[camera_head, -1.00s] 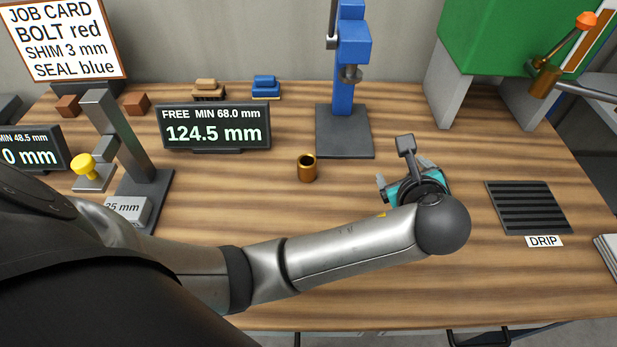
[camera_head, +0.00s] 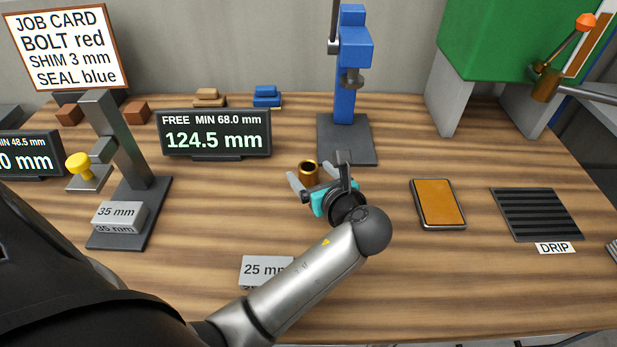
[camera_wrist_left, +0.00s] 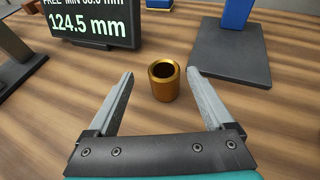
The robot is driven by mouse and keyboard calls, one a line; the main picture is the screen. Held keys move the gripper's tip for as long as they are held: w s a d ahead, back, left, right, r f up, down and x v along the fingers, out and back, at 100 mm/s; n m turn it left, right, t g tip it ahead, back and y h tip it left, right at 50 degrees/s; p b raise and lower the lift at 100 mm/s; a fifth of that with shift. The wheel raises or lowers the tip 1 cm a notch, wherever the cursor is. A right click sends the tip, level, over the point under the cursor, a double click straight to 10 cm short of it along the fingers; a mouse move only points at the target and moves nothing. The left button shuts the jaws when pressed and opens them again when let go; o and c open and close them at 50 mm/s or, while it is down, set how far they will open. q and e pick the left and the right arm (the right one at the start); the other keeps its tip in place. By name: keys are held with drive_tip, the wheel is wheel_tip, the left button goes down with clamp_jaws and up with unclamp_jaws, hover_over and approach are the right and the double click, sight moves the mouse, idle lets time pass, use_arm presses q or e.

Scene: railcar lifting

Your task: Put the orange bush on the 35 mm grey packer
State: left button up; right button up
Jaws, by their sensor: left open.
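The orange bush (camera_head: 308,172) is a short bronze-orange hollow cylinder standing upright on the wooden table. It also shows in the left wrist view (camera_wrist_left: 164,82), between and just beyond the fingertips. My left gripper (camera_head: 310,182) is open and empty, its fingers pointing at the bush from the near side; in the wrist view its fingers (camera_wrist_left: 158,74) stand wide apart. The 35 mm grey packer (camera_head: 118,214) lies on the dark base of the grey stand at the left, its label facing up. My right gripper is not in view.
A 25 mm grey block (camera_head: 262,268) lies near the front, partly behind my left arm. A blue press stand (camera_head: 345,140) is behind the bush. A display (camera_head: 215,134) reads 124.5 mm. An orange-topped tray (camera_head: 438,202) and a DRIP grate (camera_head: 537,214) lie right.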

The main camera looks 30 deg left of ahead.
sight(304, 163)
use_arm(q)
drive_tip(key=b+x, duration=0.2)
drive_tip(key=x, duration=0.4)
drive_tip(key=shift+w+a+f, duration=0.1)
drive_tip(key=shift+w+f, duration=0.15)
drive_tip(key=shift+w, duration=0.1)
clamp_jaws()
idle(0.4)
